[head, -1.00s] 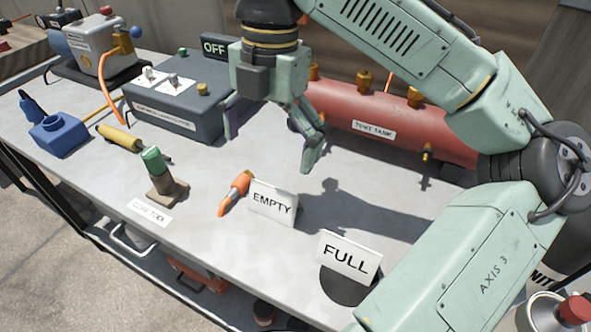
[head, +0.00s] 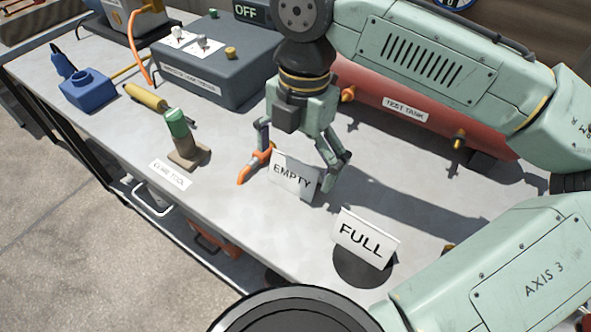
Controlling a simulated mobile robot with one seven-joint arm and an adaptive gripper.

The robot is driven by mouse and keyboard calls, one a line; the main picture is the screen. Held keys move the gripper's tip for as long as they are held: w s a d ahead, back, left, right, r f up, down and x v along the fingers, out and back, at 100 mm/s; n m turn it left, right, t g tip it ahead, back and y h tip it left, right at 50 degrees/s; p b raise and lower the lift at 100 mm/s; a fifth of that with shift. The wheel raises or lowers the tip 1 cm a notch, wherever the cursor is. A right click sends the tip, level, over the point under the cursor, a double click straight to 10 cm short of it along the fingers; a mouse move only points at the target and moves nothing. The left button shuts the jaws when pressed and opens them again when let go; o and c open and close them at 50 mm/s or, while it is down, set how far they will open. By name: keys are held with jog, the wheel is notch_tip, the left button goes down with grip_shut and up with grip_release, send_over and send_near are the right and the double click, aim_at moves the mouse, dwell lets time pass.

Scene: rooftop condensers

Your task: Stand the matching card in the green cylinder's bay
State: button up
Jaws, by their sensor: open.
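The white EMPTY card (head: 292,178) stands folded like a tent on the grey bench. The white FULL card (head: 365,240) stands to its right, nearer the front edge, on a dark round patch. My gripper (head: 296,170) points down with its fingers spread at the EMPTY card, one to each side in the picture. I cannot tell whether either finger touches the card. The jaws are empty. I see no green gas cylinder and no bay for it in the head view.
An orange-handled tool (head: 256,162) lies close by the left finger. A green-topped tool (head: 178,125) stands left, behind a CORE TOOL label (head: 171,174). A grey OFF box (head: 215,70) and red test tank (head: 400,108) stand behind. The bench front between the labels is clear.

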jog(key=shift+f, duration=0.65)
jog(key=shift+c, duration=0.5)
jog(key=c, duration=1.1)
jog(key=shift+r, duration=0.15)
jog(key=shift+c, duration=0.2)
